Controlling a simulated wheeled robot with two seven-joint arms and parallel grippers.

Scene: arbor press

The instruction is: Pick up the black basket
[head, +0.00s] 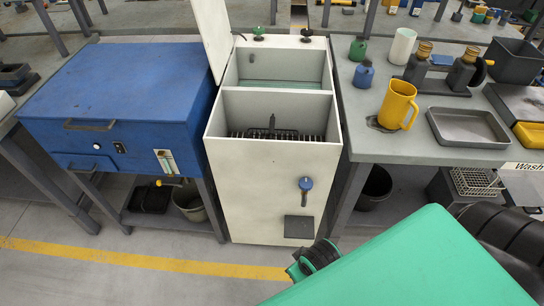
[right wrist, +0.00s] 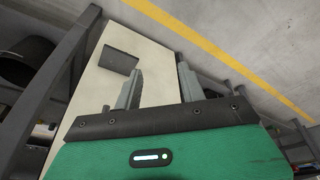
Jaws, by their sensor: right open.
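The black basket (head: 272,133) sits down inside the front compartment of the white tank (head: 265,180). Its upright handle and slatted top show, and its lower part is hidden by the tank's front wall. My right gripper (right wrist: 160,65) is open in the right wrist view, with its two grey fingers apart and nothing between them. It is low in front of the tank's white front panel, well away from the basket. In the head view my green arm hides its fingers. My left gripper is not in view.
A blue machine (head: 120,95) stands left of the tank. On the right, a grey bench (head: 375,145) holds a yellow mug (head: 397,106), bottles and a grey tray (head: 467,126). A raised white lid (head: 211,35) stands at the tank's left. A valve (head: 306,185) projects from its front.

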